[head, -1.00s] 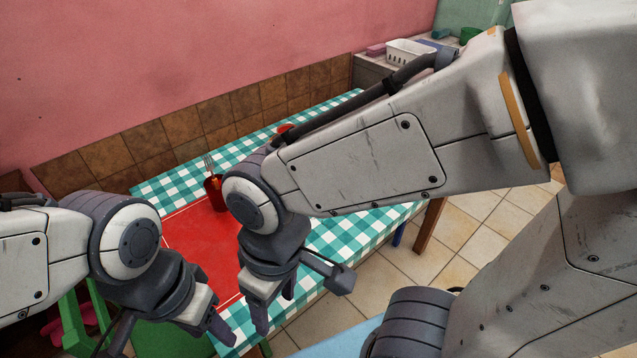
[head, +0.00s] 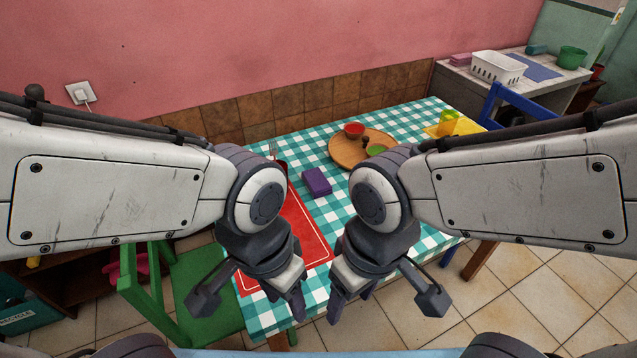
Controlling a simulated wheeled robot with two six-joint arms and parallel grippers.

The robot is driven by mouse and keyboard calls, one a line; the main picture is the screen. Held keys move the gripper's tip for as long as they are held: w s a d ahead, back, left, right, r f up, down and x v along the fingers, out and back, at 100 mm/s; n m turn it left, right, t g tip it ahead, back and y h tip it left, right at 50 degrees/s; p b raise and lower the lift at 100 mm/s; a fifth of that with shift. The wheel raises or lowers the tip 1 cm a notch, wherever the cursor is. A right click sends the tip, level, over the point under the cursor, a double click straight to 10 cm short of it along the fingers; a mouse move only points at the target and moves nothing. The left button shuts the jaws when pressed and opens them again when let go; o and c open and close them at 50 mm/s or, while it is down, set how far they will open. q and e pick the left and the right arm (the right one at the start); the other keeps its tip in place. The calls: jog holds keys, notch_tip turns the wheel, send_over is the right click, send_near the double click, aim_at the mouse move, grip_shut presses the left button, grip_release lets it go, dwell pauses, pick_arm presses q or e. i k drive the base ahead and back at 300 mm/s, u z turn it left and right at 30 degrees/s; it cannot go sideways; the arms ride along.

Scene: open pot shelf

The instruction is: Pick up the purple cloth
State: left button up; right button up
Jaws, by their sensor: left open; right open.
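The purple cloth (head: 317,181) lies folded on the teal checkered table (head: 300,136), just right of the red placemat (head: 308,235). It shows between my two arms. My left gripper (head: 295,305) is open and empty, low over the table's near edge. My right gripper (head: 350,303) is open and empty, close to the right of the left one. Both grippers are nearer to me than the cloth and apart from it.
A yellow item (head: 455,127) is at the right. A green chair (head: 205,280) and a blue chair (head: 520,101) stand by the table.

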aim_at(318, 186)
jog(key=z, duration=0.3)
jog(key=k, duration=0.5)
jog(key=z, duration=1.3)
jog(key=i, duration=1.4)
jog(key=u, duration=1.15)
jog(key=i, duration=0.45)
jog(key=u, duration=0.45)
